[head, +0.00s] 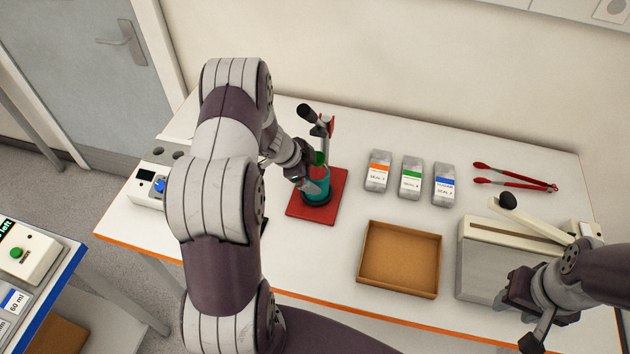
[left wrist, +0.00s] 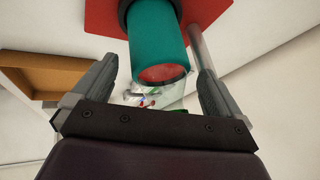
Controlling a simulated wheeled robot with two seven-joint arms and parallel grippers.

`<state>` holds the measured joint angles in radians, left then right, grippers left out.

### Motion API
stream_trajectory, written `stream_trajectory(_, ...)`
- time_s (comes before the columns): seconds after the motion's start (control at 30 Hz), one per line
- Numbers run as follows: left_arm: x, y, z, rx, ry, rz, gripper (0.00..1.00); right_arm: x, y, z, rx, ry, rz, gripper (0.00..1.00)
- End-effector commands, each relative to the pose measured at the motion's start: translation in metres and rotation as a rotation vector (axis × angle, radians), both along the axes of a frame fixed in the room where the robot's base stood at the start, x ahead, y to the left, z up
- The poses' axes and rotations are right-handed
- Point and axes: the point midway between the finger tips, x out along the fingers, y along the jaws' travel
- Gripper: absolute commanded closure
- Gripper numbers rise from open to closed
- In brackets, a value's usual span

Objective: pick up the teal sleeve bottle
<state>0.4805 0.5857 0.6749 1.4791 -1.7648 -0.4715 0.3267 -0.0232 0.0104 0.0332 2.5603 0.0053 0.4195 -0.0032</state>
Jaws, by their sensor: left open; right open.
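The teal sleeve bottle (head: 319,189) stands upright on the red base (head: 298,206) of a press with a black-ended lever (head: 310,113). My left gripper (head: 307,182) is at the bottle's left side in the head view and partly covers it. In the left wrist view, the teal sleeve (left wrist: 156,38) shows between the two open fingers of the left gripper (left wrist: 152,56), with gaps on both sides. A grey post (left wrist: 200,50) is close to the right finger. My right gripper (head: 531,308) is open and empty at the lower right, by the sealer.
Several pouches, with orange (head: 378,171), green (head: 411,178) and blue (head: 446,184) labels, lie right of the press. Red tongs (head: 514,178) lie at the back right. A brown tray (head: 400,259) and a lever sealer (head: 480,260) stand in front.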

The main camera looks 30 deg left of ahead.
Motion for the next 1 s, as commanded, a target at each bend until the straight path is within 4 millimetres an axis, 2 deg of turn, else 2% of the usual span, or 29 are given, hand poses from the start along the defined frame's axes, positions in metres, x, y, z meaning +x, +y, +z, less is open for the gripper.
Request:
stream_trajectory(0.07,0.0,0.0,0.0,0.0,0.0,-0.001,0.0,0.0,0.0,0.0,0.0,0.0,0.0,0.57)
stream_trajectory(0.17,0.0,0.0,0.0,0.0,0.0,-0.001,0.29,0.0,0.0,0.0,0.0,0.0,0.0,0.57)
stream_trajectory(0.3,0.0,0.0,0.0,0.0,0.0,-0.001,0.75,0.0,0.0,0.0,0.0,0.0,0.0,0.57)
stream_trajectory(0.37,0.0,0.0,0.001,0.001,-0.001,0.0,0.94,0.0,0.0,0.0,0.0,0.0,0.0,0.57)
stream_trajectory(0.4,0.0,0.0,0.001,0.001,-0.001,0.0,0.98,0.0,0.0,0.0,0.0,0.0,0.0,0.57)
stream_trajectory(0.73,0.002,0.002,0.006,0.005,-0.006,0.001,1.0,0.0,0.0,-0.001,0.0,0.0,0.0,0.57)
stream_trajectory(1.0,0.001,0.001,0.028,0.003,-0.004,-0.001,1.0,0.0,0.0,-0.003,0.0,0.0,0.0,0.57)
